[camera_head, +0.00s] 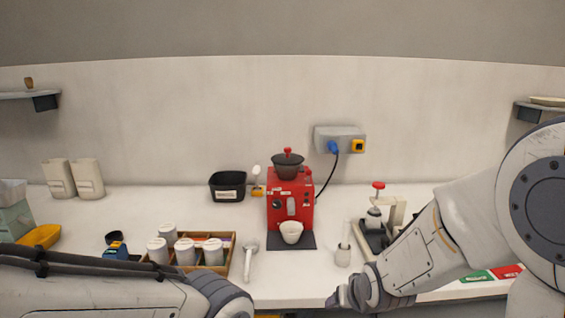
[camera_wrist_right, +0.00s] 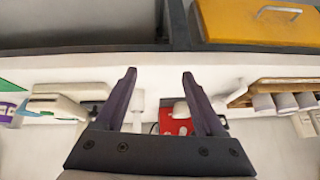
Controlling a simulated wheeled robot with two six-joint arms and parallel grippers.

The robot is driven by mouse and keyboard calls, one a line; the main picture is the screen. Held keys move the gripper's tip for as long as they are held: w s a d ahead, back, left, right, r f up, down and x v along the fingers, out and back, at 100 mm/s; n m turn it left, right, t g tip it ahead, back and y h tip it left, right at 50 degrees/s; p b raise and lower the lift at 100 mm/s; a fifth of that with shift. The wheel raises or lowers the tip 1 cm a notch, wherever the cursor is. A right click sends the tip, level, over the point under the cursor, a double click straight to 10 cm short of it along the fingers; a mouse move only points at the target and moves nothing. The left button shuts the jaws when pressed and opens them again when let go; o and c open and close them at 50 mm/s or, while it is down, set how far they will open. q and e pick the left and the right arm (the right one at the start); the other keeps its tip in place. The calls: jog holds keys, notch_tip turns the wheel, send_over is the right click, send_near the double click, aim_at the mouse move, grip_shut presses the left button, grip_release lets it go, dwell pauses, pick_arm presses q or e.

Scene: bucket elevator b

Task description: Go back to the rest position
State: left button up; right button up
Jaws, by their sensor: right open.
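My right gripper (camera_wrist_right: 158,76) is open in the right wrist view, with its two dark fingers apart and nothing between them. In the head view my right arm comes in from the right and reaches to the counter's front edge. My left arm crosses the lower left of the head view and runs out at the bottom edge, so its gripper is not in view. The white counter (camera_head: 330,287) lies in front of me, with the red coffee grinder (camera_head: 281,205) near its middle and a white cup (camera_head: 291,232) at the grinder's front.
A wooden tray (camera_head: 222,268) with white canisters stands left of the grinder. A black bin (camera_head: 228,186) is behind it. A small press with a red knob (camera_head: 378,185) stands near my right arm. In the right wrist view a yellow drawer (camera_wrist_right: 262,24) shows at the top right.

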jog(key=s+d+f+g, duration=0.2)
jog(key=s+d+g, duration=0.25)
jog(key=s, duration=0.45)
jog(key=s+a+r+n+g, duration=0.1)
jog(key=s+a+r+n, duration=0.2)
jog(key=s+a, duration=0.3)
jog(key=s+a+r+n+g, duration=0.1)
jog(key=s+a+r+n, duration=0.3)
jog(key=s+a, duration=0.3)
jog(key=shift+s+a+n+p, duration=0.2)
jog(key=shift+s+n+p, duration=0.15)
jog(key=shift+s+n, duration=0.25)
dwell(0.4)
